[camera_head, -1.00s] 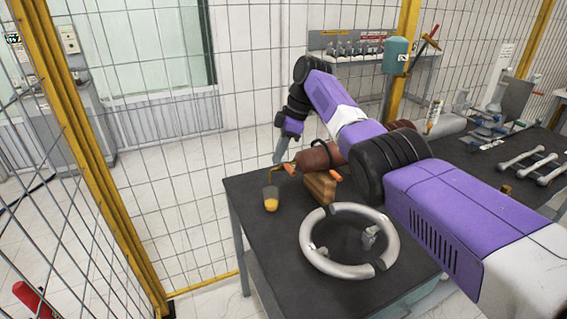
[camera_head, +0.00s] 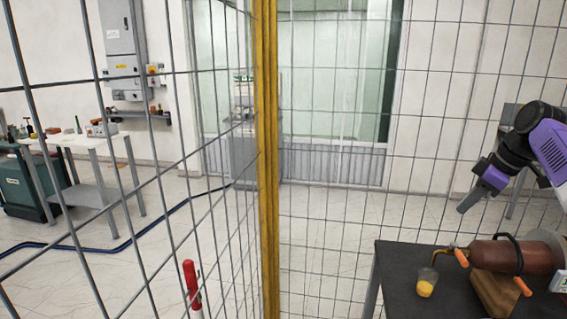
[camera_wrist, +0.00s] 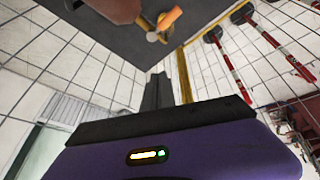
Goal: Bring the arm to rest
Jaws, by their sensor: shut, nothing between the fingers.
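My gripper (camera_head: 468,205) is at the right of the head view, at the end of my purple and black arm. It points down and to the left, above and left of the brown bushing (camera_head: 515,257), apart from it and empty. In the wrist view its fingers (camera_wrist: 158,90) are together. The bushing lies on a wooden block (camera_head: 493,297) on the dark table (camera_head: 398,270). The bushing's brown end (camera_wrist: 110,8) also shows at the top of the wrist view. Most of my arm is cut off by the right edge of the head view.
A wire fence with a yellow post (camera_head: 266,160) crosses the view. Red and white posts (camera_wrist: 228,62) show in the wrist view.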

